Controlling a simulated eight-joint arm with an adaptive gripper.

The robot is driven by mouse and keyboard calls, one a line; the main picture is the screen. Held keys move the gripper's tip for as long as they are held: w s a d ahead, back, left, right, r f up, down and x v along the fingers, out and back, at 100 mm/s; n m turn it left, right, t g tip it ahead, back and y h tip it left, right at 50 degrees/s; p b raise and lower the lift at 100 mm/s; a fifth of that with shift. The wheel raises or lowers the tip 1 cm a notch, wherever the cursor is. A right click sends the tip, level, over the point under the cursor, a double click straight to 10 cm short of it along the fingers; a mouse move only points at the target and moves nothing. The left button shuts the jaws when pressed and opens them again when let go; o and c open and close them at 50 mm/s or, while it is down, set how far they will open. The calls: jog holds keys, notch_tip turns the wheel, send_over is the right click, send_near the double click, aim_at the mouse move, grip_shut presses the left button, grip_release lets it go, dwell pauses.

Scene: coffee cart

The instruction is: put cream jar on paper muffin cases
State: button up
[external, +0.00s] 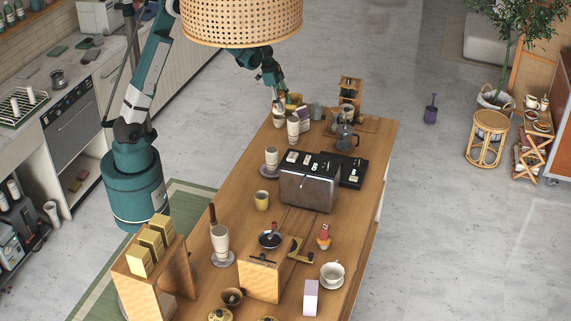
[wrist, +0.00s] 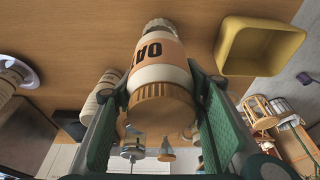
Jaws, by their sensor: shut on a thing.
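The cream jar (wrist: 158,72) is pale, with an orange label showing "OA" and a ribbed tan end (wrist: 162,104) towards the wrist camera. My gripper (wrist: 160,115) is shut on it, a green finger on each side. In the external view my gripper (external: 277,95) is over the table's far left end, with the jar (external: 279,113) below it, partly hidden. A small pale ribbed round piece (wrist: 159,27) shows at the jar's far end. I cannot tell whether it is the paper muffin cases or part of the jar. I cannot make out the muffin cases in the external view.
A yellow square tub (wrist: 259,48) stands beside the jar. Another pale jar (external: 293,127) and a lilac box (external: 303,118) stand close by. A coffee maker (external: 346,138) and toaster (external: 309,183) stand on the table (external: 375,160). A woven lampshade (external: 242,22) hangs near my arm.

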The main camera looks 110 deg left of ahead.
jog(key=shift+f, duration=1.35)
jog(key=shift+f, duration=0.15)
jog(key=o, duration=1.2)
jog(key=shift+r, duration=0.2)
jog(key=shift+v, duration=5.95)
